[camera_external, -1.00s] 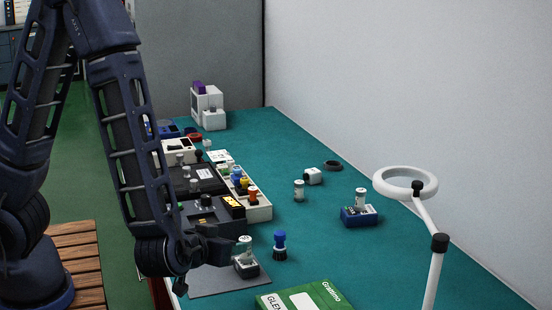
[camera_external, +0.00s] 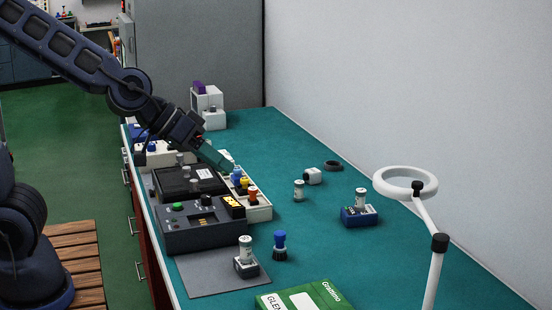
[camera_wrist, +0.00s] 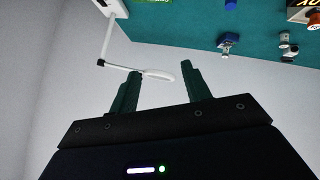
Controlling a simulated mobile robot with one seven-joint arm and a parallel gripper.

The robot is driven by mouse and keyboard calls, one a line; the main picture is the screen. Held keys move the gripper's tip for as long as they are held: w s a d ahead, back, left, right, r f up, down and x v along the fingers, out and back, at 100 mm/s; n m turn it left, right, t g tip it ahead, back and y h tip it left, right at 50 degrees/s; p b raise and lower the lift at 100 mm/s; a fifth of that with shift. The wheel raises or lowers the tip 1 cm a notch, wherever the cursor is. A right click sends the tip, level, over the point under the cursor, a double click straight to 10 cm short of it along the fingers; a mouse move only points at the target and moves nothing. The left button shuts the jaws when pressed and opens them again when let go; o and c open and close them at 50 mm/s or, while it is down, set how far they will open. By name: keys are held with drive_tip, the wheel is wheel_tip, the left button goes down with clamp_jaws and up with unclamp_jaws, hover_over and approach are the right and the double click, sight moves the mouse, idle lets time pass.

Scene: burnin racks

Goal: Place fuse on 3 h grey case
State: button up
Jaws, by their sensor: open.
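A fuse (camera_external: 245,246), a pale cylinder with a grey-green band, stands upright on a small grey case (camera_external: 246,268) with a white label, on the grey mat at the near end of the bench. The label's text is too small to read. Similar fuses stand on a blue case (camera_external: 358,216) at the right and directly on the bench (camera_external: 298,191). My gripper (camera_external: 222,160) is above the far part of the bench, well away from the grey case. Its two fingers show apart and empty in the wrist view (camera_wrist: 162,72).
A dark tester box (camera_external: 205,225) and a tray of coloured knobs (camera_external: 258,211) line the left side. A blue-topped brush (camera_external: 280,245) stands beside the grey case. A ring lamp (camera_external: 405,184) stands at the right. A green box (camera_external: 305,298) lies in front. The right-centre bench is mostly clear.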

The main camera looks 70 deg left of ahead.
drive_tip(key=s+a+r+m+g+y, duration=0.1)
drive_tip(key=s+a+r+g, duration=0.1)
drive_tip(key=s+a, duration=0.5)
drive_tip(key=s+a+r+g+y, duration=0.2)
drive_tip(key=s+a, duration=0.6)
drive_tip(key=s, duration=0.3)
drive_tip(key=shift+s+m+g, duration=0.3)
drive_tip(key=shift+s+m, duration=0.1)
